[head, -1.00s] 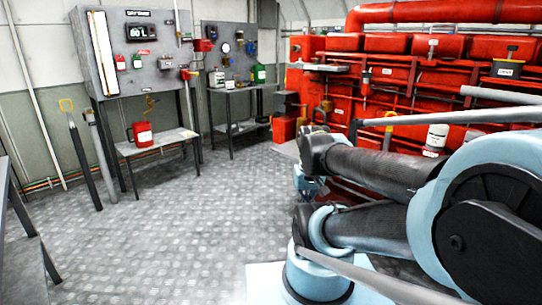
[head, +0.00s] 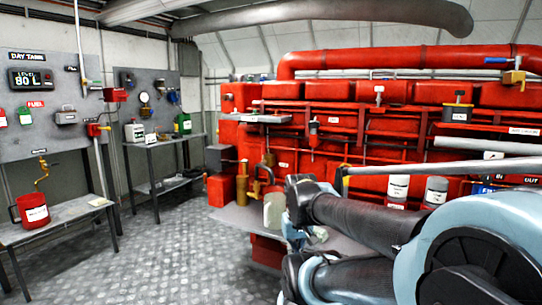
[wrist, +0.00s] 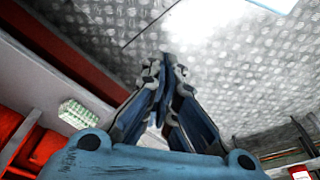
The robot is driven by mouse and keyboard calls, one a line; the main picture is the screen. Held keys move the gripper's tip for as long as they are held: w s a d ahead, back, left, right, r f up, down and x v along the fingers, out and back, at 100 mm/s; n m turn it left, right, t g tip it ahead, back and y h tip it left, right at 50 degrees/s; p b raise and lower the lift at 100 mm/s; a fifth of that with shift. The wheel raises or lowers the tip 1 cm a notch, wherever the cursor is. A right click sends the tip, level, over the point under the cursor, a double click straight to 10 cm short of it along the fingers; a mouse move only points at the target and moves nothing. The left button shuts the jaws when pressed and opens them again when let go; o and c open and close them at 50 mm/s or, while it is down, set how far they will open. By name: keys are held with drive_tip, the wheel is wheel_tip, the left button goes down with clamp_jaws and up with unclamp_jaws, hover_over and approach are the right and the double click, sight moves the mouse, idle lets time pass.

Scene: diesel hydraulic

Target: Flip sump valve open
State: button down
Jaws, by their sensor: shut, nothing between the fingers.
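No label that reads as sump valve is legible in these views. A brass tap-like fitting (head: 41,172) hangs below the day tank panel at the left, above a red jug (head: 33,212). I cannot tell whether this fitting is the sump valve, or its position. My gripper (wrist: 163,72) points away from the wrist camera over metal floor. Its fingers are together at the tips, with nothing held. It is far from the brass fitting. In the head view my arm fills the lower right, and the fingertips cannot be made out.
The red engine block (head: 400,125) with pipes spans the right. A pale cylinder (head: 273,211) stands on a ledge beside my arm. A low bench (head: 62,216) carries the jug; another table (head: 165,142) stands farther back. The patterned floor (head: 170,255) between is clear.

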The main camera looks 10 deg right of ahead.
drive_tip(key=w+a+r+m+t+y, duration=0.2)
drive_tip(key=w+r, duration=0.2)
drive_tip(key=w, duration=0.5)
drive_tip(key=w+a+r+m+t+y, duration=0.1)
drive_tip(key=w+a+r+t+y, duration=0.15)
drive_tip(key=w+r, duration=0.4)
drive_tip(key=w+a+r+m+t+y, duration=0.2)
drive_tip(key=w+r+y, duration=0.1)
drive_tip(key=w, duration=0.7)
drive_tip(key=w+d+r+m+t, duration=0.3)
drive_tip(key=w+d+m+t, duration=0.1)
drive_tip(key=w+d, duration=0.4)
drive_tip(key=w+d+r+m+t+h, duration=0.1)
drive_tip(key=w+d+r+m+t, duration=0.2)
drive_tip(key=w+d, duration=0.5)
drive_tip(key=w+m+t, duration=0.1)
drive_tip(key=w+m, duration=0.1)
drive_tip(key=w, duration=0.2)
drive_tip(key=shift+w+r, duration=0.2)
drive_tip(key=shift+r, duration=0.15)
drive_tip(key=shift+w+a, duration=0.1)
